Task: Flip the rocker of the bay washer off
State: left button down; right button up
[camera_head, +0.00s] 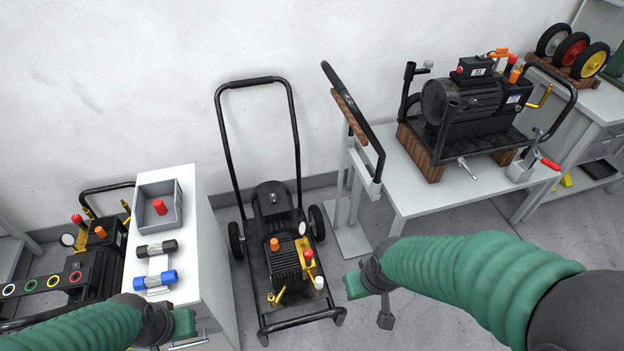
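A black wheeled washer (272,250) with a tall loop handle stands on the floor in the middle. It has a dark motor, an orange cap, a red knob and yellow fittings. A second black washer (470,108) sits on wooden blocks on the table at right, with a switch box (476,68) on top. I cannot tell which is the bay washer, and no rocker shows clearly. My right gripper (372,297) hangs just right of the floor washer's front, apart from it. My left gripper (172,325) is low beside the white cabinet. Neither visibly holds anything; finger openings are unclear.
The white cabinet (207,262) at left carries a grey bin (176,210) with a red part, and black and blue cylinders.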

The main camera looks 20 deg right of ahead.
aim_at(273, 198)
jog(key=i+l, duration=0.1)
jog(key=l, duration=0.4)
jog(key=i+l, duration=0.1)
jog(key=l, duration=0.4)
jog(key=l+z, duration=0.1)
jog(key=l, duration=0.4)
jog(key=i+l, duration=0.2)
jog(key=l, duration=0.3)
jog(key=i+l, duration=0.3)
jog(key=i, duration=0.2)
jog(key=i+l, duration=0.25)
jog(key=i, duration=0.2)
jog(key=l+z, duration=0.05)
